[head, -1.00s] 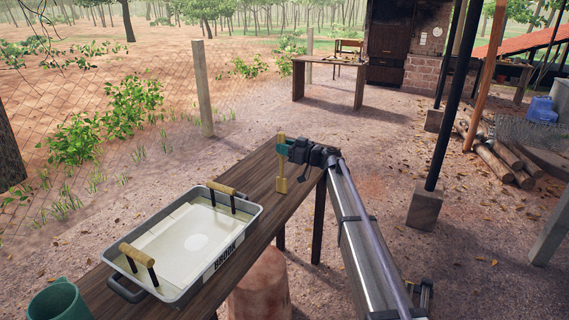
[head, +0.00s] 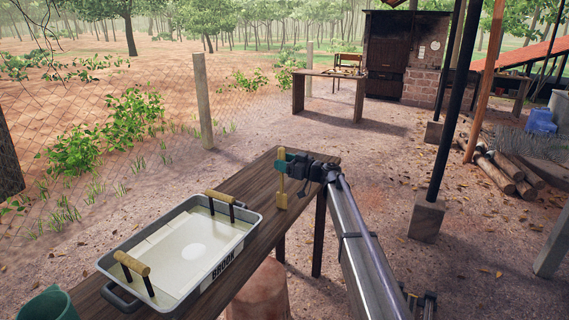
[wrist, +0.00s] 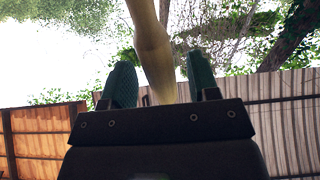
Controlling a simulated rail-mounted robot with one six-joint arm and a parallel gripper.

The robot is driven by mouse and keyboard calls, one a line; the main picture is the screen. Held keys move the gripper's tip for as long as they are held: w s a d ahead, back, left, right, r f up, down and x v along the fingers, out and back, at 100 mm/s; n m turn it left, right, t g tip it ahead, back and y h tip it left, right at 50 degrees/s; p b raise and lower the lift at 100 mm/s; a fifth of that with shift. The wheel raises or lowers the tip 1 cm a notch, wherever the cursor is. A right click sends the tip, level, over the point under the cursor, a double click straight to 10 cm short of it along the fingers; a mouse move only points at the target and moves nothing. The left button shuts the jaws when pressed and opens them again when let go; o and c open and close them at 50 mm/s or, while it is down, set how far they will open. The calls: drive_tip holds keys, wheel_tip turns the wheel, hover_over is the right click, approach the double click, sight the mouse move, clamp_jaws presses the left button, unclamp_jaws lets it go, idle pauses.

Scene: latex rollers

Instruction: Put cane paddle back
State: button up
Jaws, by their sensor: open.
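The cane paddle (head: 282,193), pale yellow with a slim handle and a wider lower end, stands upright at the far end of the wooden table (head: 262,222). My gripper (head: 282,166) has teal fingers and is at the upper handle, reaching in from the right. In the wrist view the handle (wrist: 149,42) passes between the two spread fingers (wrist: 160,85), with a gap on the left finger's side. The gripper is open around the handle, not closed on it. Whether the lower end touches the table is hard to tell.
A grey tray (head: 107,264) with two wood-handled bars and pale liquid or sheet sits on the nearer table. A green mug (head: 50,305) is at the lower left. A stump (head: 258,297) stands below the table. A dark post (head: 450,110) rises at the right.

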drive_tip(key=r+v, duration=0.1)
drive_tip(key=v, duration=1.1)
drive_tip(key=s+d+f+m+g+h, duration=0.25)
drive_tip(key=s+f, duration=0.25)
drive_tip(key=s, duration=0.5)
drive_tip(key=s+d+f+m+g+h, duration=0.15)
drive_tip(key=s+f+h, duration=0.3)
drive_tip(key=s, duration=0.45)
drive_tip(key=s+d+f+m+g+h, duration=0.1)
drive_tip(key=s+f+m+h, duration=0.2)
drive_tip(key=s+f, duration=0.5)
drive_tip(key=s+d+f+m+g+h, duration=0.1)
drive_tip(key=s+d+m+h, duration=0.3)
drive_tip(key=s, duration=0.4)
drive_tip(key=s+d+m+g+h, duration=0.1)
drive_tip(key=s+d+m+h, duration=0.15)
drive_tip(key=s+d, duration=0.5)
drive_tip(key=shift+h, duration=0.35)
drive_tip(key=r+p, duration=0.3)
drive_tip(key=a+r+p, duration=0.1)
drive_tip(key=r+p, duration=0.1)
drive_tip(key=shift+s+a+r, duration=0.1)
drive_tip(key=shift+s+a, duration=0.05)
drive_tip(key=shift+s, duration=0.25)
